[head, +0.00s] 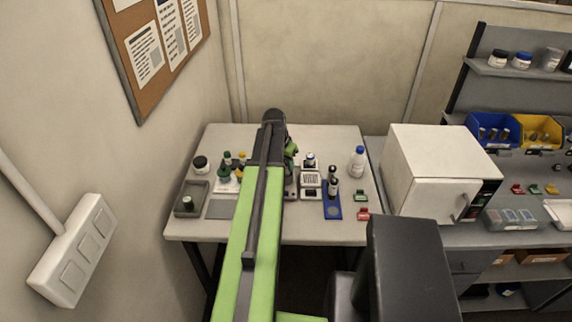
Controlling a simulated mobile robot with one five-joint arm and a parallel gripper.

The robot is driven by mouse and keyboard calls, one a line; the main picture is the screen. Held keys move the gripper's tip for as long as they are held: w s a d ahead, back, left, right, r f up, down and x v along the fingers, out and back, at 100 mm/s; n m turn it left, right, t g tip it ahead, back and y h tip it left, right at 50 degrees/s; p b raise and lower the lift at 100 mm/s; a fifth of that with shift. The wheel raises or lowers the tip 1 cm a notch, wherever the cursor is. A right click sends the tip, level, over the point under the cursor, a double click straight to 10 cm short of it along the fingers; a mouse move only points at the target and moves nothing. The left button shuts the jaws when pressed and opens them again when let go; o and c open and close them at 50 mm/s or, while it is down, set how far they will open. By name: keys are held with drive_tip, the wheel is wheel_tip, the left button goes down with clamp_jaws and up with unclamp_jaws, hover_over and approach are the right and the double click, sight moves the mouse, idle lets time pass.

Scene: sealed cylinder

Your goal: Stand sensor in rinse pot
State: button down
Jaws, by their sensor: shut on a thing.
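My green and black arm reaches over the white table, and my gripper (291,180) is at its far end, mostly behind the arm. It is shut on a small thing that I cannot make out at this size. I cannot pick out the sensor for certain. A dark-lidded jar (201,164) stands behind that tray.
Several small green and yellow-topped items stand just left of my arm. Right of it are a scale-like device (311,183), a blue mat (333,211) bearing a dark bottle (331,187), a blue-capped bottle (357,161), and green (360,196) and red (363,214) clips. A white cabinet (430,175) stands further right.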

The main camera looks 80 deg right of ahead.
drive_tip(key=shift+f, duration=0.25)
drive_tip(key=c, duration=1.1)
unclamp_jaws()
drive_tip(key=shift+r, duration=0.1)
drive_tip(key=shift+r, duration=0.1)
drive_tip(key=p+v, duration=1.1)
drive_tip(key=v, duration=0.1)
drive_tip(key=shift+p, duration=0.4)
